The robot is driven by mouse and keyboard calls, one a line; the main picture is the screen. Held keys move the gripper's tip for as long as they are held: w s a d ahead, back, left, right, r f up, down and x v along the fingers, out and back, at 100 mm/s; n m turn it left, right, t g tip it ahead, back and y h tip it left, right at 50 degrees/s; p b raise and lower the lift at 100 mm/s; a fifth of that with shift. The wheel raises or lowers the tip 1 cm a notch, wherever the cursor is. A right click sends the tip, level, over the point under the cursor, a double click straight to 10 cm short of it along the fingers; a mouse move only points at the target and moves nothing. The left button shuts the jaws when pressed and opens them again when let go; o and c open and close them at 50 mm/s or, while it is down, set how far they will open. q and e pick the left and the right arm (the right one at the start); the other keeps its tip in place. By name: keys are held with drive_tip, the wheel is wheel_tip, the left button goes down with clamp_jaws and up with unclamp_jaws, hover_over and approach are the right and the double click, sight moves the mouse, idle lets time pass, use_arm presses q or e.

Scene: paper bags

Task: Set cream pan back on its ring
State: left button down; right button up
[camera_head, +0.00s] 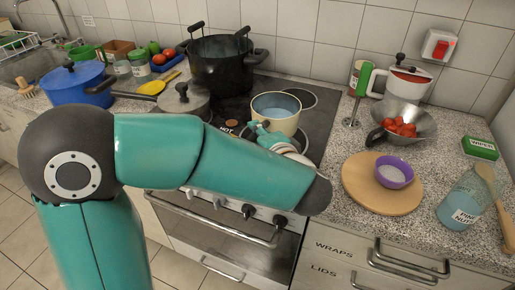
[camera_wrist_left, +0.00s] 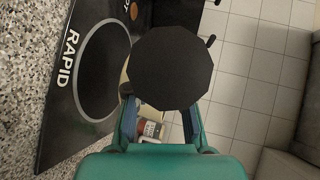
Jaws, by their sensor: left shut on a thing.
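The cream pan (camera_head: 275,118) is over the hob in the head view, with a pale blue inside and its opening upward. My left gripper (camera_head: 264,132) is at its near side, shut on it; my forearm and hand partly cover the contact. In the left wrist view a dark many-sided disc (camera_wrist_left: 175,68) lies in front of the gripper (camera_wrist_left: 163,120); it looks like the pan's underside. A ring marked RAPID (camera_wrist_left: 104,68) on the hob is bare beside the disc. Whether the pan touches the hob is hard to tell. My right gripper is not in view.
A large black pot (camera_head: 220,65) and a lidded grey pan (camera_head: 183,100) stand left of the cream pan. A colander with tomatoes (camera_head: 405,122) and a round board (camera_head: 365,195) with a purple bowl (camera_head: 394,174) are to the right. A blue pot (camera_head: 75,84) is far left.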

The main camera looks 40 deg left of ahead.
use_arm(q)
wheel_tip(320, 180, down, 4)
drive_tip(key=shift+f, duration=0.1)
idle(0.4)
drive_tip(key=c, duration=1.4)
unclamp_jaws()
drive_tip(key=shift+f, duration=0.15)
drive_tip(key=shift+c, duration=0.2)
drive_tip(key=o, duration=0.4)
drive_tip(key=shift+o, duration=0.2)
drive_tip(key=b+v, duration=0.1)
drive_tip(key=v, duration=1.1)
drive_tip(key=shift+s, duration=0.1)
